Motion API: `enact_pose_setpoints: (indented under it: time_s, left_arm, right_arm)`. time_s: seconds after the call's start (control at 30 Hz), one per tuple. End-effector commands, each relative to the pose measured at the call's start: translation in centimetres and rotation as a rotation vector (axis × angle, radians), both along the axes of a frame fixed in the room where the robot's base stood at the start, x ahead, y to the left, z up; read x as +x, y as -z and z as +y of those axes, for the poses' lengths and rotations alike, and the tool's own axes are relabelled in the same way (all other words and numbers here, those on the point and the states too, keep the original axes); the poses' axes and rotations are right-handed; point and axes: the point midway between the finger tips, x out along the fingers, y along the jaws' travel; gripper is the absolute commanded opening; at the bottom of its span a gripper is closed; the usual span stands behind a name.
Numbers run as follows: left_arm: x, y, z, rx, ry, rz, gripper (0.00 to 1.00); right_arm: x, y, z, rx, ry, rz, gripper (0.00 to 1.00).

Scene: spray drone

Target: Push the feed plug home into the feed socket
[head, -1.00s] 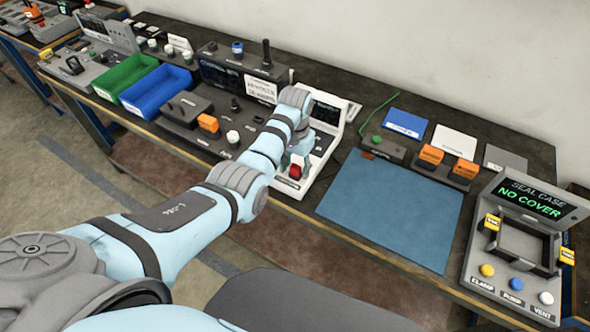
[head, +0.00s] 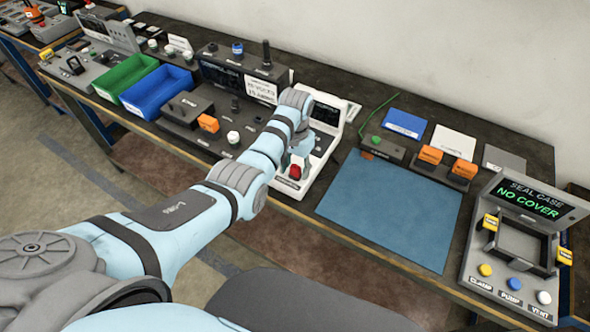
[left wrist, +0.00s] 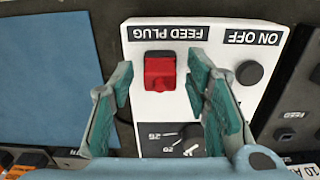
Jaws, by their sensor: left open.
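The red feed plug (left wrist: 160,74) sits at the white panel (left wrist: 222,62) below the "FEED PLUG" label, which reads upside down in the left wrist view. In the head view the plug (head: 295,172) is at the front of the white device (head: 318,158). A dark edge shows beside the plug; the feed socket is mostly hidden, and I cannot tell how deep the plug is. My left gripper (left wrist: 158,84) is open, with one finger on each side of the plug and gaps visible. It also shows in the head view (head: 294,164). My right gripper is out of view.
A round black button (left wrist: 249,73) and a dial (left wrist: 182,137) are on the panel near my fingers. A blue mat (head: 390,208) lies flat to the right. The seal case station (head: 515,250) stands at far right. Green (head: 124,79) and blue (head: 157,93) bins stand left.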

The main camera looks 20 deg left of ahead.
Motion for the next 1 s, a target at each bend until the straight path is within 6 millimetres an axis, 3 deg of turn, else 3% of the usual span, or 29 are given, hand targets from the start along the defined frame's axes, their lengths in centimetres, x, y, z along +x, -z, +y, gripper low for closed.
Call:
enact_pose_setpoints:
  time_s: [0.37,0.67,1.0]
  left_arm:
    - [0.01,-0.07,0.02,0.000,0.000,-0.001,0.43]
    - [0.01,-0.06,0.02,0.000,0.000,-0.001,0.00]
    - [0.02,-0.44,0.02,0.000,0.000,-0.001,0.00]
  right_arm:
    - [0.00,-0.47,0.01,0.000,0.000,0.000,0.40]
    - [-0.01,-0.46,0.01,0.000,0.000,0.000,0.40]
    - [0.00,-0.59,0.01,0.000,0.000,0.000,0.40]
